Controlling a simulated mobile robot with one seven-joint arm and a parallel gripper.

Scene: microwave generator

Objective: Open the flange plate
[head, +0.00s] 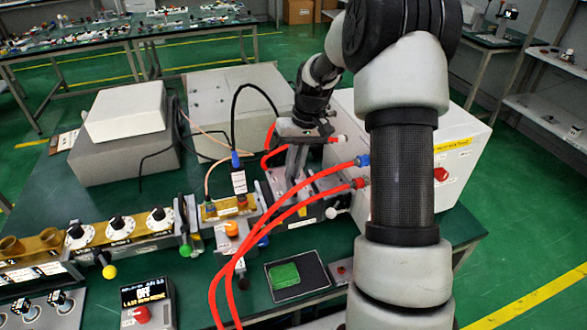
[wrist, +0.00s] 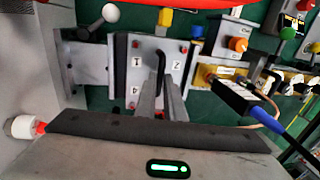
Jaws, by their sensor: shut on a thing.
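The flange plate (wrist: 139,50) is a light grey metal plate with the numbers 1, 2 and 4 visible and small red fasteners. It carries a black bent handle (wrist: 160,60). My gripper (wrist: 160,88) is shut on this handle, with the plate just beyond the fingertips. In the head view, my gripper (head: 294,168) reaches down to the metal assembly on the bench. My fingers and wrist hide part of the plate, and the handle is hard to make out there.
Red hoses (head: 300,212) run in front of the assembly to a white box (head: 462,150) at right. A white-knobbed clamp (wrist: 110,13) adjoins the plate. A black tray (head: 313,268) lies in front.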

